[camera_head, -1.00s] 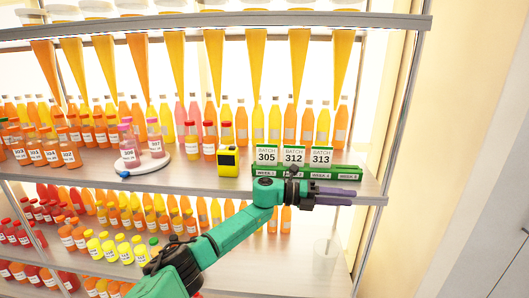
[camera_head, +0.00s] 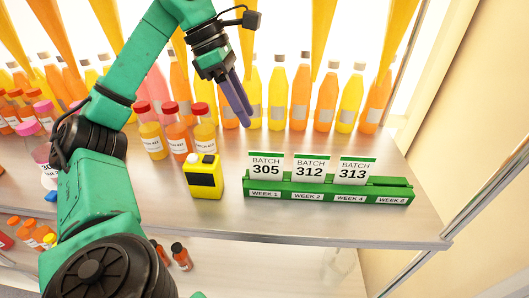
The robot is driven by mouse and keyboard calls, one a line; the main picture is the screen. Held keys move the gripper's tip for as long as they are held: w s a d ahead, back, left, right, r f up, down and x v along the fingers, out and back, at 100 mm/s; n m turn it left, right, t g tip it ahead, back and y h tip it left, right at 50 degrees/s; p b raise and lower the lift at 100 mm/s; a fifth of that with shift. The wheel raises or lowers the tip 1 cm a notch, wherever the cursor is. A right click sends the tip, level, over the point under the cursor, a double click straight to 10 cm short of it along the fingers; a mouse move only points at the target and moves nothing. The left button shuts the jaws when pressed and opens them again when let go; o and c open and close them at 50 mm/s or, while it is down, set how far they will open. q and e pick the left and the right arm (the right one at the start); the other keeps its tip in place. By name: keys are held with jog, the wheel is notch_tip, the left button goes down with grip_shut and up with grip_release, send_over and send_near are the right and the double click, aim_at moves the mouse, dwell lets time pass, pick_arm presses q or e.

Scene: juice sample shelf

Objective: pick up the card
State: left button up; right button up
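Three white cards with green edges stand upright in a green slotted holder (camera_head: 325,192) on the shelf. They read BATCH 305 (camera_head: 266,168), BATCH 312 (camera_head: 311,168) and BATCH 313 (camera_head: 355,170). The holder's front has week labels, and its right end carries no card. My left gripper (camera_head: 243,114) is above and to the left of the cards, apart from them, with its fingers pointing down in front of the back bottles. Its two grey-purple fingers overlap in this view, so their gap is unclear. I see nothing held. My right gripper is out of view.
A yellow device (camera_head: 206,180) stands left of the holder. Red-capped bottles (camera_head: 177,135) stand behind it, and a row of orange and yellow bottles (camera_head: 301,95) lines the back. The shelf's front edge (camera_head: 300,236) is clear. A metal post stands at the right.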

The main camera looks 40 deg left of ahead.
pick_arm(q)
jog(key=b, duration=0.6)
send_over(271, 164)
jog(key=s+a, duration=0.2)
notch_tip(271, 164, down, 6)
jog(key=x, duration=0.4)
jog(key=w+x, duration=0.1)
jog(key=x, duration=0.1)
jog(key=shift+a+p, duration=0.2)
jog(key=shift+p, duration=0.15)
jog(key=shift+s+d+f, duration=0.15)
jog(key=shift+s+d, duration=0.05)
jog(key=shift+d, duration=0.2)
jog(key=shift+w+a+f, duration=0.1)
jog(key=shift+w+a, duration=0.05)
jog(key=shift+w, duration=0.05)
grip_shut()
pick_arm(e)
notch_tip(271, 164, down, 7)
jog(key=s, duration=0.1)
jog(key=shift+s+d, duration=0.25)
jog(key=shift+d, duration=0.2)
